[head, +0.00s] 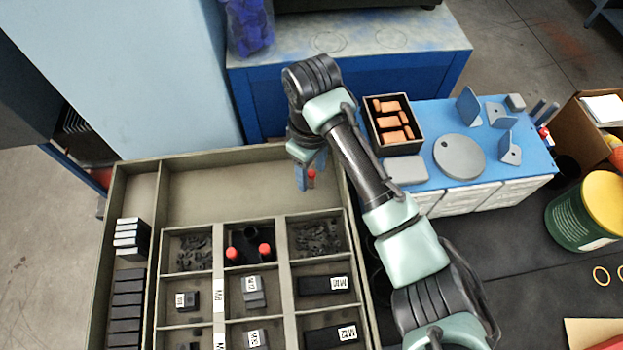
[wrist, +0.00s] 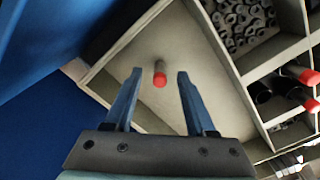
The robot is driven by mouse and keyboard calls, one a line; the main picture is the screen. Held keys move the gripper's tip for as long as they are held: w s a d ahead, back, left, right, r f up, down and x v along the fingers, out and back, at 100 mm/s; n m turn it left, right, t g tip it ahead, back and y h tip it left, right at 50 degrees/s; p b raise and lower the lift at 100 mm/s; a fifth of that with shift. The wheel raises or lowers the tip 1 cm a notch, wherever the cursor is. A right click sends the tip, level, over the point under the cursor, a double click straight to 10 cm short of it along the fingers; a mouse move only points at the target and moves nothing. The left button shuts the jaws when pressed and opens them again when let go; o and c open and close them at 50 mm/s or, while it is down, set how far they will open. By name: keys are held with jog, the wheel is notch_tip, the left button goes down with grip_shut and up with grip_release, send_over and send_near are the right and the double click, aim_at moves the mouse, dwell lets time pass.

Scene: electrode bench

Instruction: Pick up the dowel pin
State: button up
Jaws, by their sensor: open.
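A small pin with a red end and a darker shank, which I take to be the dowel pin (wrist: 160,76), is in the bare rear compartment of the tray. In the head view the pin (head: 311,175) shows just right of my blue fingers. My gripper (wrist: 160,72) is open, with one blue finger on each side of the pin in the wrist view and a gap on both sides. It also shows in the head view (head: 306,178), pointing down over the compartment. Whether the fingertips are level with the pin I cannot tell.
The divided tray (head: 230,188) has walls around the pin's compartment. Two more red-ended pieces (head: 265,250) sit in a black holder in front, beside bins of dark hardware. A black box of orange cylinders (head: 392,120) and a grey disc (head: 459,157) stand to the right.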

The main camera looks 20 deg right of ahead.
jog(key=shift+f, duration=1.45)
grip_shut()
